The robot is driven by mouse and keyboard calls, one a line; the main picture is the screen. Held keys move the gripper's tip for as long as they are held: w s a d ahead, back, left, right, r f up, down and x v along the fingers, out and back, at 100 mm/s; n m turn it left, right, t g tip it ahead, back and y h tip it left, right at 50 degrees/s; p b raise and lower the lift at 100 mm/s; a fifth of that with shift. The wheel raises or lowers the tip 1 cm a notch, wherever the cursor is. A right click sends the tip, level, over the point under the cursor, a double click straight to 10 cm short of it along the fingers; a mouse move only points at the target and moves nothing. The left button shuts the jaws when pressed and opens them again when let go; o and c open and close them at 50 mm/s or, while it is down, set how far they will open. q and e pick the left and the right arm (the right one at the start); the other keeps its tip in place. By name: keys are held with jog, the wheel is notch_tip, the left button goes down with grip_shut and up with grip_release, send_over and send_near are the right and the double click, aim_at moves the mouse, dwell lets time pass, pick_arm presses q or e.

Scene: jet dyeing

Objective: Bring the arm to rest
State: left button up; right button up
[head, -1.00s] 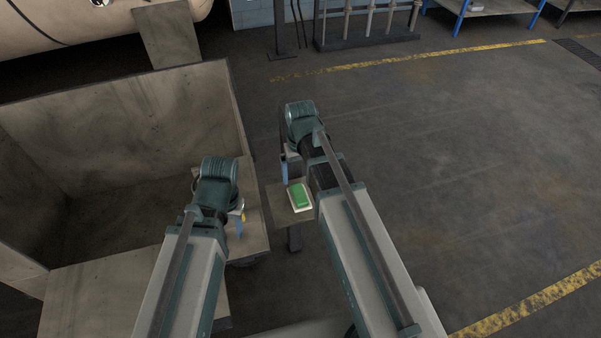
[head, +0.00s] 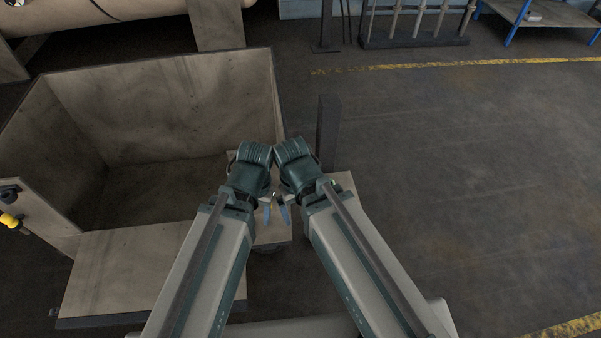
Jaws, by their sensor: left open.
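My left gripper (head: 266,209) hangs at the end of the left arm, in the middle of the head view, and it is open. My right gripper (head: 285,212) is close beside it and mostly hidden behind its own wrist. Its jaws are too small and covered to read. The two wrists are bent toward each other and nearly touch at the top. I see nothing held in either gripper.
An open wooden bin (head: 160,105) stands to the left, its low front panel close to my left arm. A dark post (head: 328,135) rises just beyond my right wrist. A pale surface lies partly hidden under the wrists. The floor (head: 470,170) on the right is clear.

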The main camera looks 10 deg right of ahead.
notch_tip(320, 180, up, 11)
jog(key=p, duration=1)
jog(key=shift+f, duration=0.15)
